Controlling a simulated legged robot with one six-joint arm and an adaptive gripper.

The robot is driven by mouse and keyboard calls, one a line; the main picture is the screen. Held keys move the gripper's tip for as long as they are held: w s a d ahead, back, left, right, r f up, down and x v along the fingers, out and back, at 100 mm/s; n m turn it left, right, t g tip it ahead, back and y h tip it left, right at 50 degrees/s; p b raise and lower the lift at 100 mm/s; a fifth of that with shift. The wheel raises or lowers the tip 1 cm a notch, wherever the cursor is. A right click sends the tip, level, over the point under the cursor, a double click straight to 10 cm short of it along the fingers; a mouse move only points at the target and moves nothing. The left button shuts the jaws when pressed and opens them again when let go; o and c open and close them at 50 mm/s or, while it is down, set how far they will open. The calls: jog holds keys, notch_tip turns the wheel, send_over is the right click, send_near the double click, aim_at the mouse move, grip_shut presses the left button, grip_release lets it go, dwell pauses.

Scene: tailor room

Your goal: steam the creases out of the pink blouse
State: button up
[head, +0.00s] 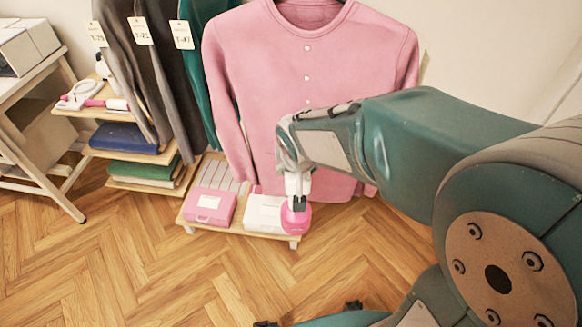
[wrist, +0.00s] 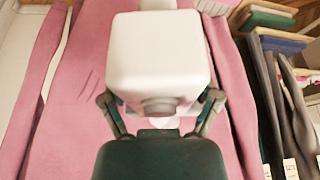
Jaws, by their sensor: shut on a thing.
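The pink blouse (head: 240,85) hangs upright against the wall, with a row of buttons down its front. My arm hides part of its lower right. It also fills much of the wrist view (wrist: 75,100), where a few short dark crease lines show left of the held thing. My gripper (wrist: 160,104) is shut on a white boxy body with a grey round knob, which looks like the steamer (wrist: 158,55). In the head view my gripper is in front of the blouse's lower part. Whether the steamer touches the cloth I cannot tell.
A low wooden stand (head: 247,231) below the blouse bears a pink box (head: 209,207), a white box (head: 263,213) and a round pink thing (head: 295,219). Tagged dark garments (head: 165,70) and shelves with folded cloth (head: 125,138) stand left. The wooden floor (head: 120,265) in front is clear.

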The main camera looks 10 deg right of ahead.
jog(key=s+d+f, duration=0.3)
jog(key=d+f, duration=0.1)
jog(key=d, duration=0.6)
jog(key=shift+s+f, duration=0.2)
jog(key=shift+s, duration=0.1)
dwell(1.1)
jog(key=shift+a, duration=0.15)
dwell(2.7)
